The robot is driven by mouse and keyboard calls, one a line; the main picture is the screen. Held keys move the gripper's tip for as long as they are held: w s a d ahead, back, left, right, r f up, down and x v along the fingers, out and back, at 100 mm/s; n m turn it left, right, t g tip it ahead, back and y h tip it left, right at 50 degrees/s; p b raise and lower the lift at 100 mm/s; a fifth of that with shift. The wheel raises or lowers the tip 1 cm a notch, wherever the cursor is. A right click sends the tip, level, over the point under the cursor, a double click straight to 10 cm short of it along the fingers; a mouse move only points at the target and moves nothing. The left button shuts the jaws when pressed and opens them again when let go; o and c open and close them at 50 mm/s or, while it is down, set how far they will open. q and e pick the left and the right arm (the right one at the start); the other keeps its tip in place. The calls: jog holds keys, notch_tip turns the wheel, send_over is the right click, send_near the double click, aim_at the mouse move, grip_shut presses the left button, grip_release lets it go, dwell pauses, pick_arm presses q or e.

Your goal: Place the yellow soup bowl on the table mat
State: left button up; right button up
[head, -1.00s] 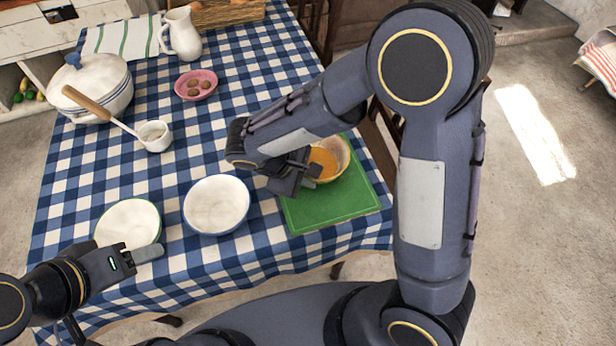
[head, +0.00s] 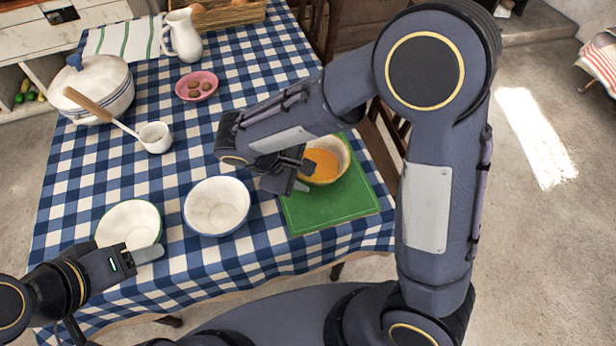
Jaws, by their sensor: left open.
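The yellow soup bowl (head: 341,154), with orange soup in it, stands upright on the upper part of the green table mat (head: 335,209). My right gripper (head: 306,177) is at the bowl's left side, with its two fingers apart and nothing held between them. The fingertips are close to the bowl's left rim; I cannot tell whether they touch it. The arm hides part of the mat's upper left. My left gripper (head: 152,254) is open and empty at the table's front left, just below the green-rimmed bowl.
A blue-rimmed white bowl (head: 217,205) and a green-rimmed white bowl (head: 128,224) stand left of the mat. A ladle (head: 155,137), a lidded pot (head: 100,92), a pink bowl (head: 196,85) and a white jug (head: 182,36) are farther back.

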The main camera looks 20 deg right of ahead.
jog(key=w+v, duration=0.1)
jog(key=v, duration=0.9)
jog(key=s+d+r+m+t+y, duration=0.1)
jog(key=s+d+m+t+y, duration=0.3)
jog(key=s+d+m+y, duration=0.6)
jog(key=shift+s+d+r+m+t+p, duration=0.4)
jog(key=shift+s+d+m, duration=0.7)
jog(key=shift+s+d, duration=1.45)
jog(key=shift+w+d, duration=0.3)
jog(key=shift+w, duration=0.05)
notch_tip(320, 180, up, 5)
jog(key=p, duration=0.5)
